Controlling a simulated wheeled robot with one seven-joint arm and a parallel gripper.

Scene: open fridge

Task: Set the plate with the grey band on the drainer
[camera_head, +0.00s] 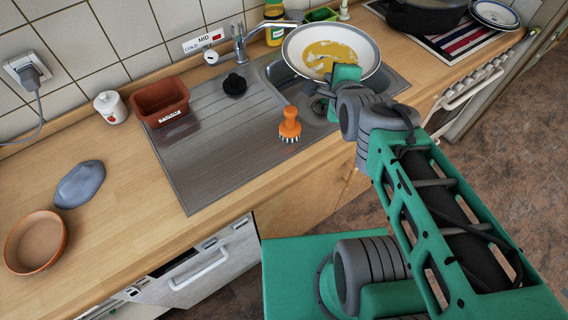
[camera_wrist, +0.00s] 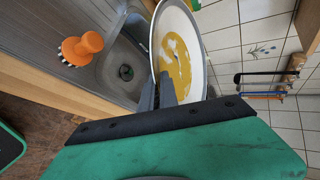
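The plate with a grey band (camera_head: 299,45) is white with a greyish rim and a yellow smear across its face. It is tilted and held up above the sink (camera_head: 318,108). In the wrist view the plate (camera_wrist: 173,22) stands nearly edge-on, with its rim between the fingers of my gripper (camera_wrist: 158,94). My gripper (camera_head: 336,88) is shut on the plate's near edge; the arm partly hides its fingers in the head view. The drainer (camera_head: 215,135) is the ribbed metal board left of the sink. Its middle is bare.
An orange brush (camera_head: 290,125) stands at the drainer's right front, near the sink. A black stopper (camera_head: 234,85) lies at its back. A brown tub (camera_head: 160,101) sits by its back left corner. The tap (camera_head: 240,42) rises behind. A bowl (camera_head: 36,242) and grey sponge-like object (camera_head: 79,185) lie left.

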